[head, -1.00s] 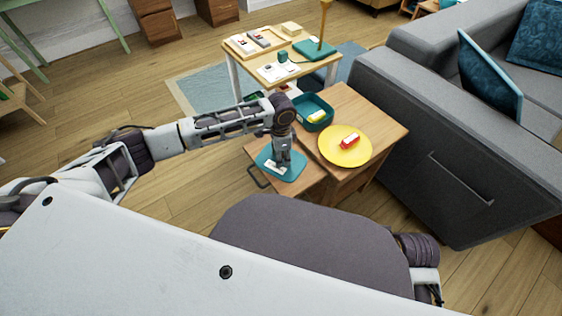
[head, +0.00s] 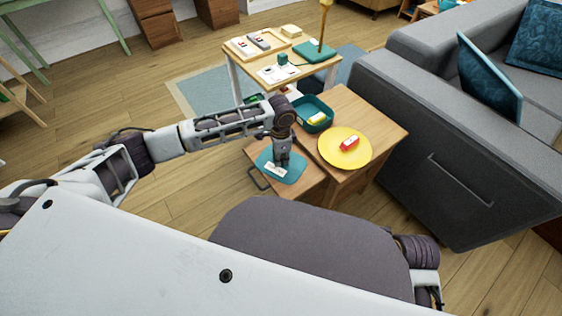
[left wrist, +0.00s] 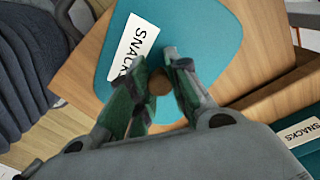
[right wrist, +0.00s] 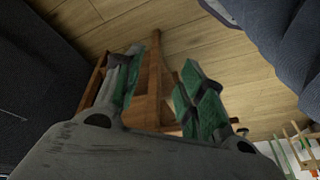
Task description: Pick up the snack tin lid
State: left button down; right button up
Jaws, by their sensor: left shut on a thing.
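The snack tin lid (head: 294,173) is a teal, rounded panel with a white label. It lies over the low wooden surface at the near left of the side table. The left wrist view shows the lid (left wrist: 205,35) close up, with its SNACKS label beside my fingers. My left gripper (left wrist: 157,72) points down at the lid's middle and is shut on its small round brown knob, partly hidden between the fingers. The open teal snack tin (head: 313,113) stands behind it, with a yellow item inside. My right gripper (right wrist: 160,75) is open and empty, away from the lid.
A yellow plate (head: 333,158) with a red item (head: 349,143) is on the side table (head: 388,128), right of the lid. A grey sofa (head: 450,165) stands close on the right. Another table (head: 322,72) with trays is behind.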

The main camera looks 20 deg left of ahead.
pick_arm(q)
jog(key=shift+r, duration=0.45)
jog(key=shift+r+p, duration=1.8)
jog(key=shift+r, duration=2.8)
pick_arm(e)
jog(key=shift+g, duration=0.6)
jog(key=shift+s+d+f, duration=0.1)
jog(key=shift+d+f, duration=0.1)
jog(key=shift+f, duration=0.65)
jog(key=shift+s+d+f, duration=0.1)
jog(key=shift+d+f, duration=0.05)
jog(key=shift+f, duration=0.75)
jog(key=shift+s+d+f, duration=0.1)
jog(key=shift+d+f, duration=0.1)
jog(key=shift+f, duration=0.65)
jog(key=shift+w+r+h, duration=0.1)
jog(key=shift+w+h, duration=0.05)
jog(key=shift+h, duration=0.15)
